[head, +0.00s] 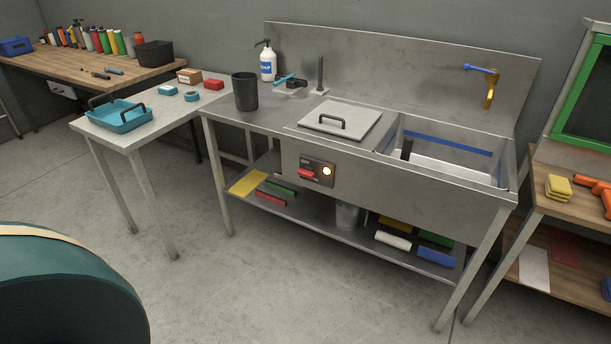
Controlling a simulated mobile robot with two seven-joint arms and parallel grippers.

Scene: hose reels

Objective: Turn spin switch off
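The spin switch is a red rocker or lever (307,174) on a small dark panel (318,163). The panel is on the front of the steel sink bench (420,189), below the lidded part. A round lamp (327,171) beside the red switch glows warm white. The switch's exact position is too small to tell. Neither of my grippers is in view, and nothing touches the switch.
A grey lid with a handle (341,117) lies left of the open basin (445,163). A black cup (245,92) and soap bottle (267,64) stand on the bench.

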